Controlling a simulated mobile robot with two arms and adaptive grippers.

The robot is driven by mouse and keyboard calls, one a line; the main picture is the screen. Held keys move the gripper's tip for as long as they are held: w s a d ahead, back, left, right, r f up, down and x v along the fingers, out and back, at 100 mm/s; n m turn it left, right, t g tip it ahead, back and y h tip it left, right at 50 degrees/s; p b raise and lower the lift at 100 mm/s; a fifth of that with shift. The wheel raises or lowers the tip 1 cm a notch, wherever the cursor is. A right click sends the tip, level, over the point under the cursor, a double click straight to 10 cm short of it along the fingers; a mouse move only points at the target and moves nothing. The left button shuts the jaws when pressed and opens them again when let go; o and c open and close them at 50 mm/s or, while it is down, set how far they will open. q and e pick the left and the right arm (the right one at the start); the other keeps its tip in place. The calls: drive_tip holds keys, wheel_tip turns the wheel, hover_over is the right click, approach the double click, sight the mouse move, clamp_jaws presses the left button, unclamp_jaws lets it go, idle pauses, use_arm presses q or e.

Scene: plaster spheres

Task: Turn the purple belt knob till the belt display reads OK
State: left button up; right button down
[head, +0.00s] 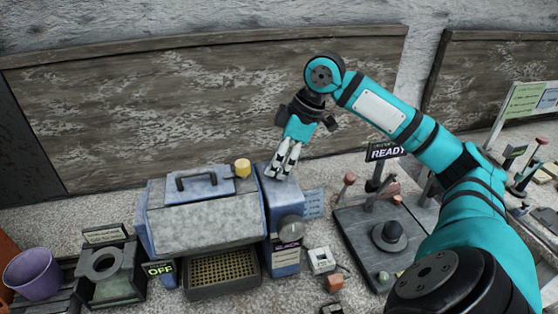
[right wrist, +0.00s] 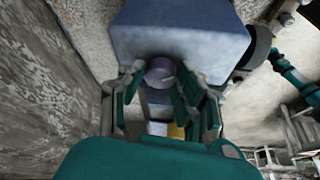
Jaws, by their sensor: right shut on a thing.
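The purple belt knob (right wrist: 160,72) shows in the right wrist view as a round purple cap with a light mark, against a blue-grey box (right wrist: 185,32). My right gripper (head: 284,172) points down at the top of the blue box (head: 285,200) in the head view. Its fingers (right wrist: 157,88) stand on both sides of the knob, shut on it. In the head view the knob is hidden by the fingers. A small display (head: 160,269) at the front left of the machine reads OFF; another display (head: 386,151) to the right reads READY. I cannot tell which belongs to the belt. My left gripper is out of view.
The grey machine (head: 205,222) has a handled lid and a yellow cap (head: 242,167) beside my gripper. A grey dial (head: 291,229) is on the blue box's front. A dark board (head: 350,235) with levers stands right. A purple bucket (head: 33,275) is at left.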

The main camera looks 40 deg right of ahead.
drive_tip(key=shift+r+m, duration=0.1)
drive_tip(key=shift+m, duration=0.3)
drive_tip(key=m+p, duration=0.1)
drive_tip(key=m+h+p, duration=0.1)
drive_tip(key=m+p, duration=0.1)
drive_tip(key=shift+s+a+r+m+t+h, duration=0.1)
drive_tip(key=shift+r+m+t+h, duration=0.05)
drive_tip(key=shift+m+t+h, duration=0.2)
drive_tip(key=m+h+p, duration=0.1)
drive_tip(key=m+p, duration=0.1)
drive_tip(key=p, duration=0.1)
drive_tip(key=shift+a+m+t, duration=0.1)
drive_tip(key=shift+m+t, duration=0.25)
drive_tip(key=shift+m+h+p, duration=0.25)
drive_tip(key=shift+m+p, duration=0.45)
drive_tip(key=shift+p, duration=0.15)
drive_tip(key=shift+f, duration=0.2)
drive_tip(key=c, duration=0.9)
unclamp_jaws()
drive_tip(key=shift+c, duration=0.2)
drive_tip(key=shift+r, duration=0.1)
drive_tip(key=v, duration=1.1)
drive_tip(key=shift+s+r, duration=0.15)
drive_tip(key=shift+r, duration=0.25)
